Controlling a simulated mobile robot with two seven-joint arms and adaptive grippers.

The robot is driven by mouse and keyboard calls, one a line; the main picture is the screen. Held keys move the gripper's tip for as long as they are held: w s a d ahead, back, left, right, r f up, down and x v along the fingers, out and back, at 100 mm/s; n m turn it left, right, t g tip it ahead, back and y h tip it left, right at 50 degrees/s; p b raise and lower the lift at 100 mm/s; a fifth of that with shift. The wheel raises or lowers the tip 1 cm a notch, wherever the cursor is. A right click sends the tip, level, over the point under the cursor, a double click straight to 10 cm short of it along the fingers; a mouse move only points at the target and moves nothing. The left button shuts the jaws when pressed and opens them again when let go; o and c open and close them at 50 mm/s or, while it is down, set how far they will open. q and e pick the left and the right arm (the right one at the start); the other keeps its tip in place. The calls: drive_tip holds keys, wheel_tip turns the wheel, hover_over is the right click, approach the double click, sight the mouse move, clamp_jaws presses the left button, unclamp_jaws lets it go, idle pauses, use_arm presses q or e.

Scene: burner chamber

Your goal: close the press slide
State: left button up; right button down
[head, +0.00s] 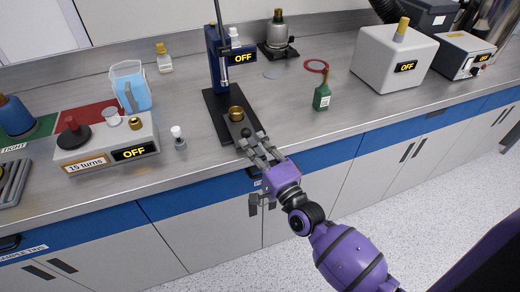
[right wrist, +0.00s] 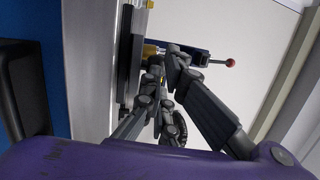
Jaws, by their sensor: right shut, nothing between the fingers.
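The press (head: 216,62) stands on the bench with a blue column, a black base and an "OFF" display. A brass cup (head: 236,114) sits low at its front. The dark slide (head: 228,128) extends toward the bench's front edge; its near end is partly hidden by my fingers. My right gripper (head: 256,143) is shut and empty, with its fingertips at the slide's near end; I cannot tell whether they touch. In the right wrist view the shut fingers (right wrist: 168,68) point at the press (right wrist: 190,52), whose red-knobbed lever (right wrist: 230,62) shows. My left gripper is out of view.
A control box marked "15 turns" (head: 88,162) and a small white-capped vial (head: 178,137) stand left of the press. A green bottle (head: 322,97) and a red ring (head: 316,66) are to its right. Bare bench lies right of my gripper.

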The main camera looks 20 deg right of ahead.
sight(249, 135)
drive_tip(key=w+b, duration=0.1)
drive_tip(key=w, duration=0.3)
drive_tip(key=shift+w+a+f, duration=0.1)
drive_tip(key=shift+w, duration=0.15)
idle(0.3)
drive_tip(key=shift+s, duration=0.1)
